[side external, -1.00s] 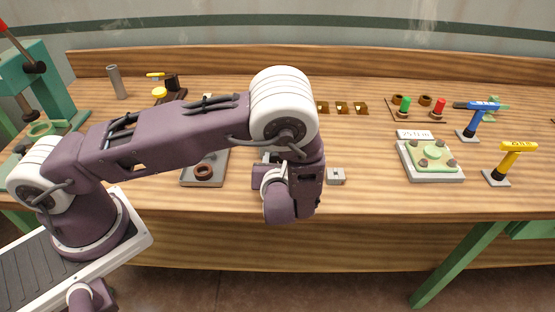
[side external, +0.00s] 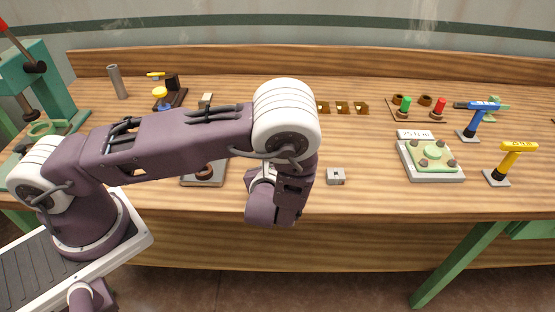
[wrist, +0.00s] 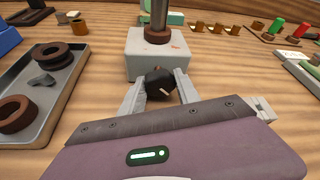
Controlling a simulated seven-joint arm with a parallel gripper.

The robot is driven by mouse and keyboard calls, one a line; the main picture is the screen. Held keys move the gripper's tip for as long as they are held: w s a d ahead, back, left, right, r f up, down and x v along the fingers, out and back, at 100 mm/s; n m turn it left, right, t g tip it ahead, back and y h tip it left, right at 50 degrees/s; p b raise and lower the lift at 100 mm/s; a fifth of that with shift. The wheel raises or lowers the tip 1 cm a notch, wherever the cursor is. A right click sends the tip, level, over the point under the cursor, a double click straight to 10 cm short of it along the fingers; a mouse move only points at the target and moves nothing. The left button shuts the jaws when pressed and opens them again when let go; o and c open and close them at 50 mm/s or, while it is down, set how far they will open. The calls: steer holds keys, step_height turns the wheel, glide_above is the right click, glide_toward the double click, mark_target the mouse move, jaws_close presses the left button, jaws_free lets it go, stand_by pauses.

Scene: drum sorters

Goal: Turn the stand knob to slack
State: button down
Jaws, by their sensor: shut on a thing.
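The stand (wrist: 143,42) is a pale grey block with a dark metal post (wrist: 159,14) rising through a brown ring on its top. Its black knob (wrist: 158,80) is on the front face and carries a white pointer line slanting down to the right. My gripper (wrist: 160,88) has its two pale fingers on either side of the knob, shut on it. No markings around the knob can be read. In the side external view my arm hides the knob and the fingertips.
A grey tray (wrist: 77,82) with brown rings lies left of the stand. Brass pieces (side external: 341,107) stand behind. A green-topped fixture (side external: 432,158) and a yellow-handled tool (side external: 512,160) are farther right.

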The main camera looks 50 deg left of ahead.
steer(key=c, duration=0.9)
jaws_free()
steer(key=v, duration=0.7)
